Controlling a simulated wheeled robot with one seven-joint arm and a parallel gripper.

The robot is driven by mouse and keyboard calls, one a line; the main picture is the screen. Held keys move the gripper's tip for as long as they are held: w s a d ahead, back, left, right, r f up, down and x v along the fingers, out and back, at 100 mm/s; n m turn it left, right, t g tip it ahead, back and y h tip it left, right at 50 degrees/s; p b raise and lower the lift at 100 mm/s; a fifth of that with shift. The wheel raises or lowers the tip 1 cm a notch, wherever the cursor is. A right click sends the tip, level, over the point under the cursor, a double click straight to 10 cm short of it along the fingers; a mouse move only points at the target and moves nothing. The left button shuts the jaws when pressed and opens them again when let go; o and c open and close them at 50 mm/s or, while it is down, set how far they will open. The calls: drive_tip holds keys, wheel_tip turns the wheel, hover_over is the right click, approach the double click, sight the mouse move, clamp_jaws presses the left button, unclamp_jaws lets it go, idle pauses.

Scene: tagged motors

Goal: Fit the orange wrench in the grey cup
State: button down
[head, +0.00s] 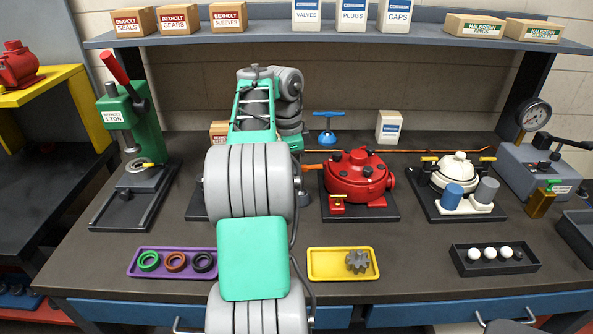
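A thin orange rod-like tool (400,151) lies across the back of the bench, behind the red motor and the white motor; it may be the orange wrench. Its left end is hidden near my arm. A grey cylinder (486,190) stands beside a blue cylinder (453,196) at the front of the white motor (457,172); it may be the grey cup, but its inside does not show clearly. My arm fills the left middle of the view. My gripper is hidden behind it, so I cannot see its fingers or anything held.
A red motor (357,174) stands right of my arm with a short orange part (313,167) at its left. A purple tray (171,276) holds rings, and a yellow tray (343,276) holds a gear. A green press (133,125) stands left. Bare bench (420,235) lies before the motors.

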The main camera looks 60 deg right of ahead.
drive_tip(key=shift+f, duration=0.2)
drive_tip(key=c, duration=1.3)
unclamp_jaws()
wheel_tip(320, 180, up, 6)
drive_tip(key=p, duration=0.6)
drive_tip(key=shift+r, duration=0.1)
